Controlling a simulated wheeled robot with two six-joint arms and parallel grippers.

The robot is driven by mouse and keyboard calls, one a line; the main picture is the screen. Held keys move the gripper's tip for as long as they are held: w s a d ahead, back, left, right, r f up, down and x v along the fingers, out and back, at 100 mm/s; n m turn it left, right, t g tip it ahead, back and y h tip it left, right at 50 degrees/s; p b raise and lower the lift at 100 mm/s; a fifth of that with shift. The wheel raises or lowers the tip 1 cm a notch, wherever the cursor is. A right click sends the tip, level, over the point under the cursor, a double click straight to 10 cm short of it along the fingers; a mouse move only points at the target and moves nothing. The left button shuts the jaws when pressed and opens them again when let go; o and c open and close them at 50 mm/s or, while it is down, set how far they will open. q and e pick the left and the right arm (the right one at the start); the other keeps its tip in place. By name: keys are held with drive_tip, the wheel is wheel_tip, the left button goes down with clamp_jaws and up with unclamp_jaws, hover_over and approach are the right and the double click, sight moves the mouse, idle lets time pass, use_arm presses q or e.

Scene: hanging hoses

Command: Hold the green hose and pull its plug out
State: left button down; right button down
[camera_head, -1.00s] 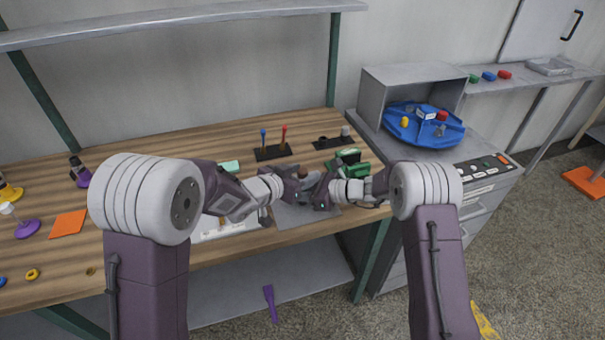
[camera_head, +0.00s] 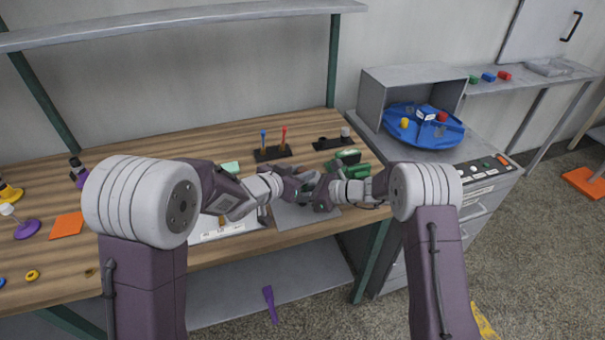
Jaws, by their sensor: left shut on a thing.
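My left gripper (camera_head: 292,188) and my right gripper (camera_head: 323,190) meet nose to nose over the front of the wooden bench, above a grey mat. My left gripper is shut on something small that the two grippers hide. My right gripper's fingers are too small and overlapped to tell whether they are open or shut. I cannot make out a green hose or its plug for certain. Green parts (camera_head: 348,156) lie on the bench just behind my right gripper, and I cannot tell what they are.
A black block with a blue and a red peg (camera_head: 272,153) stands behind the grippers. A blue round tray (camera_head: 425,128) with small blocks sits on the grey cabinet at right. An orange square (camera_head: 67,223) lies at left.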

sight(303, 170)
use_arm(q)
drive_tip(key=shift+r, duration=0.25)
drive_tip(key=shift+r, duration=2.25)
drive_tip(key=shift+r, duration=0.1)
drive_tip(key=shift+r, duration=1.45)
use_arm(e)
drive_tip(key=c, duration=1.1)
unclamp_jaws()
